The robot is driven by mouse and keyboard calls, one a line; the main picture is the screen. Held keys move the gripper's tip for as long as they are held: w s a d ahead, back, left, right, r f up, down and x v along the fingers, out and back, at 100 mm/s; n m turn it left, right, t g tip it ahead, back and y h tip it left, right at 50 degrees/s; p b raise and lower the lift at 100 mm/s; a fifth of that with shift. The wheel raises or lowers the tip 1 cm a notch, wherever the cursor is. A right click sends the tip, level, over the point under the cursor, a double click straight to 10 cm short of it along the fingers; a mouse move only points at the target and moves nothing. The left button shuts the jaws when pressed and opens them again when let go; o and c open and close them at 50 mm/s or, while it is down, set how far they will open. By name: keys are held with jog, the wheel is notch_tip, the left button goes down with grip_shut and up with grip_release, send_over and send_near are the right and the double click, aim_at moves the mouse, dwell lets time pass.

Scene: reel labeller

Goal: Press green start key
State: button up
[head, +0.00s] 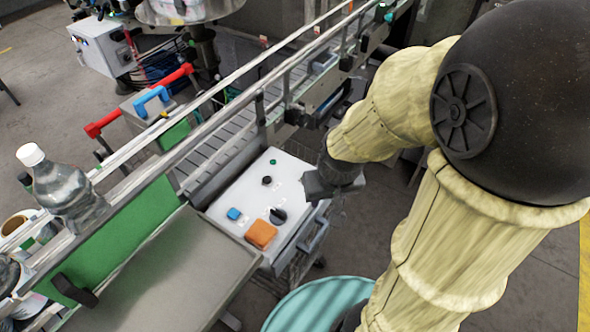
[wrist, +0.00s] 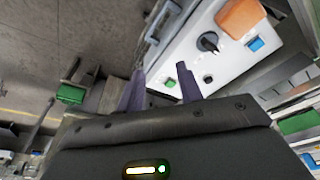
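The green start key (head: 273,162) is a small round button near the far end of the white control box's top panel (head: 251,192). In the wrist view, the green key (wrist: 169,83) shows between my two fingers, closer to the right one. My gripper (head: 315,186) is beside the right edge of the box in the head view. In the wrist view, my gripper's fingers (wrist: 160,82) are apart with nothing held between them. I see no contact with the key; the height above the panel is hard to tell.
The panel also bears a black button (head: 267,181), a black rotary switch (head: 278,215), a blue square (head: 234,214) and an orange block (head: 261,234). A conveyor with metal rails (head: 215,150) runs behind the box. A bottle (head: 62,185) stands at left.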

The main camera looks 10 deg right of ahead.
jog(key=shift+w, duration=0.2)
jog(key=o, duration=0.4)
jog(key=shift+s+d, duration=0.1)
jog(key=shift+s, duration=0.15)
jog(key=shift+c, duration=0.2)
grip_shut()
dwell(0.9)
